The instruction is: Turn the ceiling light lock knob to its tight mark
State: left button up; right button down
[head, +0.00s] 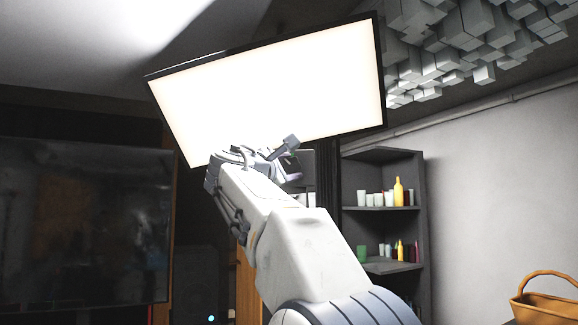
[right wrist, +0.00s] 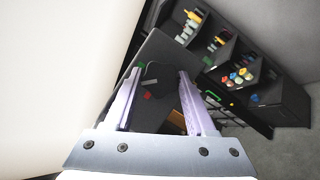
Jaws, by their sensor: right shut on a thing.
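The ceiling light (head: 275,85) is a large bright panel with a black frame, tilted above the right arm in the head view. In the right wrist view its pale face fills the left side. There a dark plate (right wrist: 168,48) carries the dark lock knob (right wrist: 154,72), with a green mark (right wrist: 141,65) and a red mark (right wrist: 147,96) beside it. A pale bar shows on the knob. My right gripper (right wrist: 157,76) is shut on the knob, one finger on each side. In the head view the right arm's wrist hides most of the knob. My left gripper is not in view.
A dark shelf (head: 380,155) with bottles and cups stands behind at the right. A wicker basket (head: 545,306) is at the lower right. A large dark screen (head: 85,225) stands at the left. Grey blocks (head: 465,45) hang from the ceiling.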

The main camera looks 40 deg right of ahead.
jog(key=m, duration=0.2)
jog(key=m+g+y+p, duration=0.1)
jog(key=m, duration=0.1)
jog(key=m+p, duration=0.1)
jog(key=shift+r+m+g+y, duration=0.25)
jog(key=shift+m+g+y, duration=0.05)
jog(key=shift+m, duration=0.1)
jog(key=shift+f+m+g+y+p, duration=0.1)
jog(key=shift+m+g+y+p, duration=0.35)
jog(key=shift+m+p, duration=0.75)
jog(key=shift+m, duration=0.3)
jog(key=shift+c, duration=1.1)
grip_release()
jog(key=b+v, duration=0.2)
jog(key=v, duration=0.8)
jog(key=shift+s+a+b, duration=0.2)
jog(key=shift+s+b, duration=0.1)
